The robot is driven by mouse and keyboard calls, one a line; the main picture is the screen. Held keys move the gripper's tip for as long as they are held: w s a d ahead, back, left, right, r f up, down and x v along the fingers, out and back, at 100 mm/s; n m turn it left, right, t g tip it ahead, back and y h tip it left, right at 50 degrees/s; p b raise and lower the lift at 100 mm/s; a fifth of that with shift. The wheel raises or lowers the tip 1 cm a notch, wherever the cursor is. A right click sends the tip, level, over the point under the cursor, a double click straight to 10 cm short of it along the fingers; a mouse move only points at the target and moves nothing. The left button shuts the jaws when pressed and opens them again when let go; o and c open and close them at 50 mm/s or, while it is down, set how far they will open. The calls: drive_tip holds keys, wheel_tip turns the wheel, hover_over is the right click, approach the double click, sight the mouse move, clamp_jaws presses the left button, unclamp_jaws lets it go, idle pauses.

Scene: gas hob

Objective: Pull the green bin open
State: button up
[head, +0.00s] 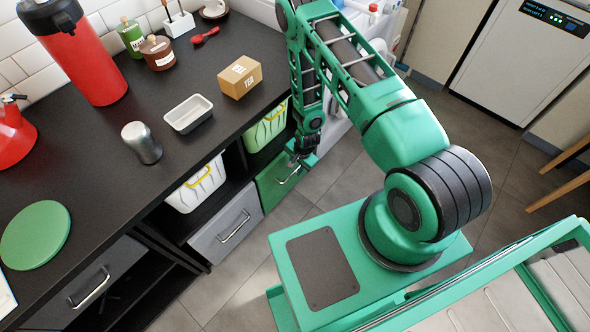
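The green bin (270,190) is a dark green drawer front low in the black cabinet, at the centre of the head view. It has a metal bar handle (289,175). Its front looks about level with the grey drawer beside it. My gripper (296,161) is at the bin's upper right, close to the handle. I cannot tell whether it touches the handle, and its fingers are too small to read as open or shut. The arm comes down from above and hides part of the area right of the bin.
A light green basket (266,128) sits in the compartment above the bin. A white basket (196,188) and a grey drawer (222,232) are to the left. The black counter (170,95) overhangs them. Tiled floor (262,290) in front of the drawers is clear.

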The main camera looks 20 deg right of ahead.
drive_tip(key=shift+w+a+f, duration=0.1)
drive_tip(key=shift+w+f, duration=0.05)
drive_tip(key=shift+f, duration=0.75)
clamp_jaws()
